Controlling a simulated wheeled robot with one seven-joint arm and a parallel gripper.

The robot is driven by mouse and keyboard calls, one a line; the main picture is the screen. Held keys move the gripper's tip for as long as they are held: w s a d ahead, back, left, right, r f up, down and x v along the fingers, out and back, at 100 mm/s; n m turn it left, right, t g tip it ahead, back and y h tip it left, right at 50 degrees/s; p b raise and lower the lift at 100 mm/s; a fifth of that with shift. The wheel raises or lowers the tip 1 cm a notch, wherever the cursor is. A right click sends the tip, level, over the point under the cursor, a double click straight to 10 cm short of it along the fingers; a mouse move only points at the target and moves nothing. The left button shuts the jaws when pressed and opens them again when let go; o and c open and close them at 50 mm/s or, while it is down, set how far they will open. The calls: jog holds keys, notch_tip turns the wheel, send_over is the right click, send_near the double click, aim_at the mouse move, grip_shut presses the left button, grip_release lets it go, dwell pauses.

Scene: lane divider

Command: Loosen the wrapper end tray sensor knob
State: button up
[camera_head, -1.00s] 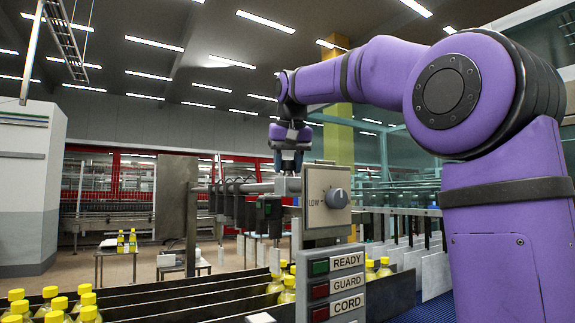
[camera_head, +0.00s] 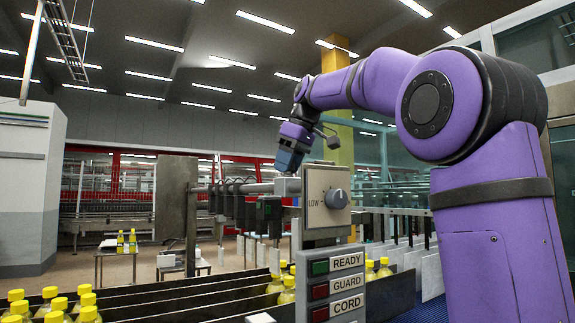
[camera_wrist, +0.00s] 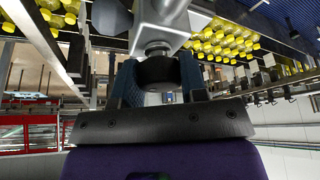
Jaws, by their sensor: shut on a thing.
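A dark round knob (camera_wrist: 157,70) sits on a short metal stem below a grey metal block (camera_wrist: 165,42) in the wrist view. My gripper (camera_wrist: 160,84) has its two blue fingers on either side of the knob and is shut on it. In the head view my gripper (camera_head: 289,163) points down, tilted, at the grey metal fitting (camera_head: 287,186) on the rail. The knob is hidden there. I cannot tell how far it is turned.
A panel with a LOW dial (camera_head: 336,199) stands close in front of the gripper, above a READY, GUARD and CORD sign panel (camera_head: 336,287). Yellow-capped bottles (camera_head: 85,302) stand in lanes between dark dividers (camera_head: 190,300). A metal plate (camera_head: 176,208) stands left.

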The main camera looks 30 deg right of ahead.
jog(key=shift+n+g, duration=0.3)
jog(key=shift+n, duration=0.6)
jog(key=shift+f+y, duration=0.1)
jog(key=shift+y, duration=0.2)
jog(key=o, duration=0.9)
jog(key=v, duration=1)
jog(key=shift+d+r, duration=0.1)
jog(key=shift+r, duration=0.3)
jog(key=shift+s, duration=0.2)
